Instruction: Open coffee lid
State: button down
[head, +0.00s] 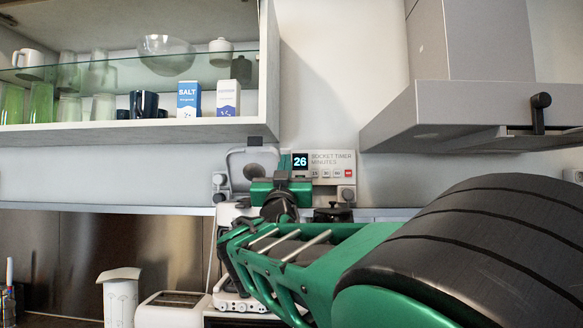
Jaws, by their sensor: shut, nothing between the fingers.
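A white appliance, apparently the coffee machine (227,214), stands on the counter against the back wall, mostly hidden behind my arm. A grey, rounded square panel with a dark round centre (238,165) stands upright above it; it looks like a raised lid, but I cannot tell for sure how it joins the machine. My gripper (276,187) is in front of the panel's lower right part, seen from behind. It is shut and empty. Its fingertips are hidden, so I cannot tell whether it touches the panel.
A socket timer (331,160) showing 26 is on the wall at right. An open shelf (200,133) with glasses and cartons hangs at upper left, a range hood (450,105) at upper right. A white toaster-like box (172,310) and white canister (120,300) stand at lower left.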

jog(key=shift+w+r, duration=0.35)
jog(key=shift+w, duration=0.1)
jog(key=shift+x, duration=0.95)
jog(key=shift+s, duration=0.15)
